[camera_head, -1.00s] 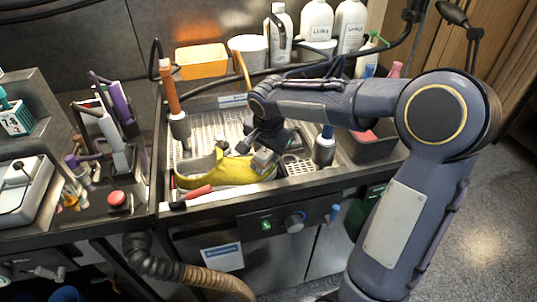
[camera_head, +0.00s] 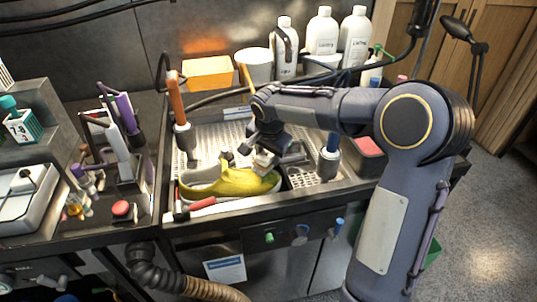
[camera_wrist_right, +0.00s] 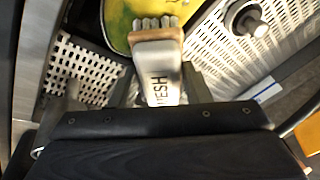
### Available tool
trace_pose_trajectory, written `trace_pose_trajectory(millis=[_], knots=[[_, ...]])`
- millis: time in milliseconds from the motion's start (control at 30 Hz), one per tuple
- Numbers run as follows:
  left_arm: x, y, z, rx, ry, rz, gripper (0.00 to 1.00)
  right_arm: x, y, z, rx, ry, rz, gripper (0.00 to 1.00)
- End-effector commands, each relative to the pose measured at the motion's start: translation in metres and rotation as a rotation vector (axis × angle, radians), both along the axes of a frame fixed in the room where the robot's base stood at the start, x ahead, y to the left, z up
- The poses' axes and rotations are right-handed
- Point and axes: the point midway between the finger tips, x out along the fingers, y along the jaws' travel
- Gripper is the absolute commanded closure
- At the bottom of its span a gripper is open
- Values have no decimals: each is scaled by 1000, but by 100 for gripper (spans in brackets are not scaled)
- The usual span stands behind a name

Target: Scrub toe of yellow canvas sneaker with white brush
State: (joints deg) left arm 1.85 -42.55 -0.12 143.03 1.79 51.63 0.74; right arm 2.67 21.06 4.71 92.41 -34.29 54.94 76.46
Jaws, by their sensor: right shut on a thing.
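The yellow canvas sneaker (camera_head: 232,184) lies on its side-to-side length in the sink tray, its toe to the right. My right gripper (camera_head: 266,157) is above the toe, shut on the white brush (camera_head: 264,162). In the right wrist view the white brush (camera_wrist_right: 157,68) has dark lettering, and its bristles are at the edge of the yellow sneaker (camera_wrist_right: 122,18). I cannot tell how firmly they touch. My right gripper's fingers (camera_wrist_right: 155,88) show on either side of the brush. My left gripper is not in view.
The perforated metal sink tray (camera_head: 205,142) surrounds the sneaker. A red-handled tool (camera_head: 202,204) lies on the front edge. An orange-handled tool (camera_head: 175,100) and a blue-topped holder (camera_head: 329,158) stand on either side. White bottles (camera_head: 322,32) and an orange bin (camera_head: 208,73) line the back.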

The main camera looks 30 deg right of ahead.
Motion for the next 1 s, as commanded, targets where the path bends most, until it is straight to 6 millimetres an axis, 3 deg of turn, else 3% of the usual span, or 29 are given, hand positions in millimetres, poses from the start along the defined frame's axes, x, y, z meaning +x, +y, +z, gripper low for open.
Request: trace_pose_trajectory(millis=[300, 867, 1000], knots=[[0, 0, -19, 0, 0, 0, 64, -29, 10, -7, 3, 10, 0, 75], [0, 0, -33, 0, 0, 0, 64, -62, 20, -7, 4, 13, 1, 75], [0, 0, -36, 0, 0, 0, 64, -73, 23, -6, 3, 16, 1, 85]])
